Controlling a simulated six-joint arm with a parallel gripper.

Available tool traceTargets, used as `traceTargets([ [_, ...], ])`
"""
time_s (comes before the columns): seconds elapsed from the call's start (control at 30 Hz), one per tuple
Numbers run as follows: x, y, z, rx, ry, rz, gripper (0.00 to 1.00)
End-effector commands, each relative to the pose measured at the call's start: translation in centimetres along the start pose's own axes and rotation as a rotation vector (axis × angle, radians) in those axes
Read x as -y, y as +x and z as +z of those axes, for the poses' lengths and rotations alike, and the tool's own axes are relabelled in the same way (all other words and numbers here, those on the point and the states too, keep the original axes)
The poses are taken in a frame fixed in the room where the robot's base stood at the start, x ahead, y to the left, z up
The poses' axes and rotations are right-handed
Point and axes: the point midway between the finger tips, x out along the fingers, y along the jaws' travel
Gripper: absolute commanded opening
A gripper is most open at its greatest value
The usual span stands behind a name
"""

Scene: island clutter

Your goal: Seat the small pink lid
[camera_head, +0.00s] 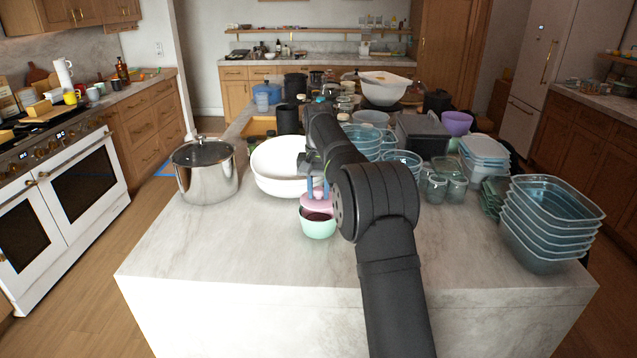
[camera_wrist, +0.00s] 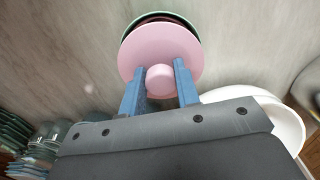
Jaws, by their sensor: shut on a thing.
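The small pink lid (camera_wrist: 160,48) is held by its round knob between the blue fingers of my gripper (camera_wrist: 160,82) in the wrist view. In the head view the lid (camera_head: 318,204) is over a small mint-green bowl (camera_head: 319,228) on the island. A dark reddish inside of the bowl shows below the lid's front edge, so the lid is not flat on the rim there. In the wrist view the bowl's green rim (camera_wrist: 160,15) shows past the lid's far edge. My gripper (camera_head: 318,192) is shut on the knob, pointing down. Whether lid and rim touch is unclear.
A large white bowl (camera_head: 283,182) stands close behind the mint bowl, with a steel pot (camera_head: 204,172) to its left. Stacked clear containers (camera_head: 550,222) stand at the right. More clutter fills the back. The front of the island (camera_head: 250,255) is clear.

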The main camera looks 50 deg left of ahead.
Motion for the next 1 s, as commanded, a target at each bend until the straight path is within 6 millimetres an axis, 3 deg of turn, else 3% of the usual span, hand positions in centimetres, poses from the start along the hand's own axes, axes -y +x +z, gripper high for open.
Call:
traceTargets([
  [0.3, 0.0, 2.0, 0.0, 0.001, 0.000, 0.000, 0.07],
  [1.0, 0.0, 2.2, 0.0, 0.000, 0.000, 0.000, 0.07],
])
